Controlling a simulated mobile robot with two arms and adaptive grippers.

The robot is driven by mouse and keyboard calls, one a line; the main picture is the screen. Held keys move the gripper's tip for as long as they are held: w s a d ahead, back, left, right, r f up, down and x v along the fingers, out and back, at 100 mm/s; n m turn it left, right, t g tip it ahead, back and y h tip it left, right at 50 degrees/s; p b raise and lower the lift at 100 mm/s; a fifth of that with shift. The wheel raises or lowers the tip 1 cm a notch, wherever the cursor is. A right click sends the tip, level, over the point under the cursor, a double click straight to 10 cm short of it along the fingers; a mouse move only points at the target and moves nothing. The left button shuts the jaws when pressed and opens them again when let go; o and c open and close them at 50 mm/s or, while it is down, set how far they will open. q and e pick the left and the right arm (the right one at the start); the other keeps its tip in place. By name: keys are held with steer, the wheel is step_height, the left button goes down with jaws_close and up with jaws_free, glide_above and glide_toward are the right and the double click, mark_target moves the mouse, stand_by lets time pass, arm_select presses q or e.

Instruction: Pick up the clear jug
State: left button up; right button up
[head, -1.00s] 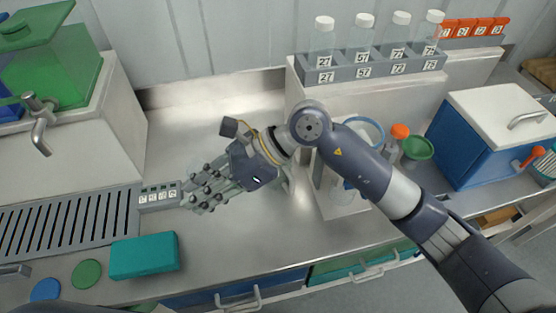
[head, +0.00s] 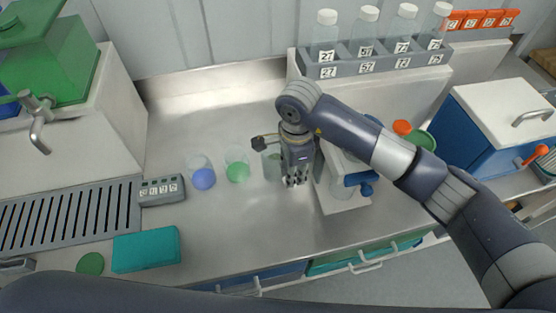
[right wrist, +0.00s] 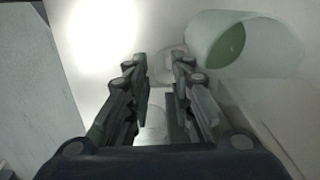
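Clear vessels stand on the steel counter (head: 225,215): one with a blue base (head: 202,175), one with a green base (head: 238,168), and a plain clear one (head: 271,165) partly hidden by my right gripper (head: 294,182). I cannot tell for sure which is the clear jug. The right gripper points down just right of the plain vessel. In the right wrist view its fingers (right wrist: 160,75) are apart, with a pale clear shape (right wrist: 155,122) between or below them. My left gripper is not in view.
A white stand (head: 345,200) with a blue part is close right of the gripper. A rack of bottles (head: 380,62) stands behind. A keypad box (head: 161,190), a teal block (head: 146,249) and a drain grate (head: 70,215) are left. The counter's front middle is clear.

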mark_target(291, 189)
step_height(291, 189, down, 5)
steer(key=shift+r+p, duration=0.2)
steer(key=shift+p, duration=0.95)
jaws_close()
steer(key=shift+w, duration=0.1)
